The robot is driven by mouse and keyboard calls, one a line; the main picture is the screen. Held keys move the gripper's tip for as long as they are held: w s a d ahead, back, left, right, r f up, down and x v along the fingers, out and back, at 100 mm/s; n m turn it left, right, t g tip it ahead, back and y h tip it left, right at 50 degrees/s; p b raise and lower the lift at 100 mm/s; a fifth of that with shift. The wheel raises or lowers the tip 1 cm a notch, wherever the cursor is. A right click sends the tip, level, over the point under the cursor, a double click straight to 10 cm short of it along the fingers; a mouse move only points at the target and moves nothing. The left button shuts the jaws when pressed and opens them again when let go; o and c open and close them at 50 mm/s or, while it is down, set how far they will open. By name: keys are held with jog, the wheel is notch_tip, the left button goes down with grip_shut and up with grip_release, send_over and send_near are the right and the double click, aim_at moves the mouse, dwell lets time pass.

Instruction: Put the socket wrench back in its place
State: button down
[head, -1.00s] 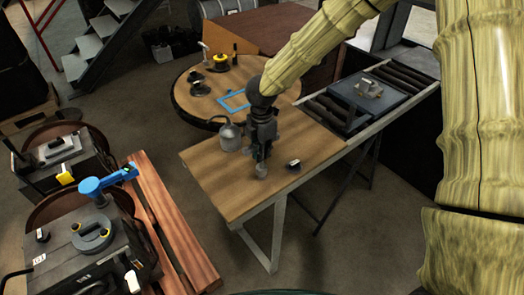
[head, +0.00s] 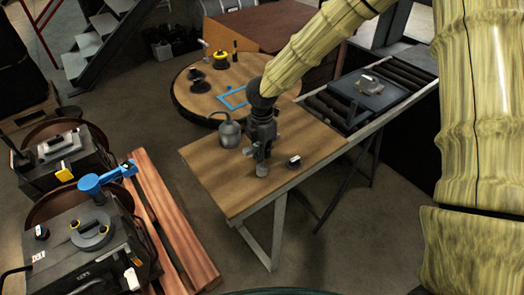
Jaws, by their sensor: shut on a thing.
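My gripper (head: 262,157) points down over the wooden workbench (head: 225,185). It is shut on a small grey metal piece (head: 262,170) that shows under the fingertips. This piece may be the socket wrench, but most of it is hidden by the gripper and it is too small to tell. I cannot tell whether it touches the bench top. A blue rectangular outline (head: 222,104) lies on the round wooden table behind the bench, with no tool clearly visible inside it.
A grey oil can (head: 229,134) stands left of my gripper, and a small dark part (head: 294,162) lies to its right. A roller conveyor (head: 402,77) bears a grey block (head: 366,96). The round table (head: 186,101) holds several dark parts. The bench's front left is clear.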

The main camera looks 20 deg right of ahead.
jog(key=shift+f, duration=0.25)
jog(key=c, duration=0.9)
grip_release()
jog(key=shift+r+p, duration=3.25)
jog(key=shift+r, duration=1.3)
